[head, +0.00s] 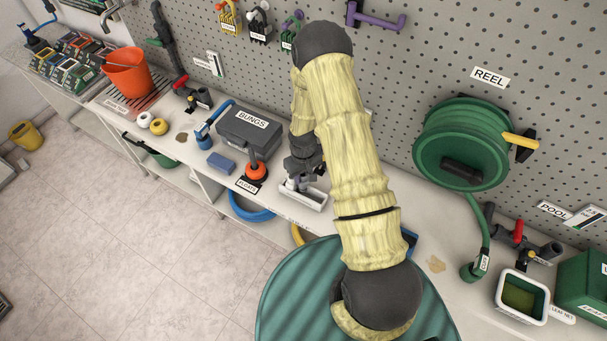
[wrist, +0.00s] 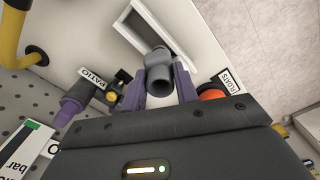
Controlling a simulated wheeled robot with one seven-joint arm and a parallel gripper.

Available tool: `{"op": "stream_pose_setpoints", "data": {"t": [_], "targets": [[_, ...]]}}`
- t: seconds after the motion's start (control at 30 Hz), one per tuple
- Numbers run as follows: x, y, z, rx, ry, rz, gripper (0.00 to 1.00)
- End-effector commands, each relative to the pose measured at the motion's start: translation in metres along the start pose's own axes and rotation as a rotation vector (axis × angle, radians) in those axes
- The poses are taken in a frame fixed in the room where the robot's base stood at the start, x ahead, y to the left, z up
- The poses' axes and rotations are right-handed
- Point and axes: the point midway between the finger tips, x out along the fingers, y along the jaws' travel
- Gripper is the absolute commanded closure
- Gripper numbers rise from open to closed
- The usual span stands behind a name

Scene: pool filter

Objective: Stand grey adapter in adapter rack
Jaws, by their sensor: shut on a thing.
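My gripper (wrist: 160,86) is shut on the grey adapter (wrist: 158,70), a short grey pipe piece with a round open end, held between the purple fingers in the wrist view. The adapter rack appears to be the white open-topped tray (wrist: 126,38), which also shows on the bench in the head view (head: 312,206). The adapter overlaps the rack's near end in the wrist view. I cannot tell whether it touches the rack. In the head view my arm hides part of the gripper (head: 300,172), which is over the rack.
A grey BUNGS box (head: 236,137) and an orange float (head: 256,171) stand left of the rack. In the wrist view, a valve with a PATIO label (wrist: 98,92) is left of the gripper. The pegboard (head: 400,70) rises behind.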

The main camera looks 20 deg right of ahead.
Motion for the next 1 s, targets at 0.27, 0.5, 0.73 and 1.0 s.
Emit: {"op": "stream_pose_setpoints", "data": {"t": [0.27, 0.5, 0.73, 1.0], "targets": [[0.006, 0.000, 0.000, 0.000, 0.000, 0.000, 1.00], [0.010, 0.001, 0.000, 0.002, 0.000, 0.000, 1.00], [0.014, 0.001, 0.000, 0.003, 0.000, 0.000, 1.00], [0.019, 0.001, 0.000, 0.002, 0.000, 0.000, 1.00]]}}
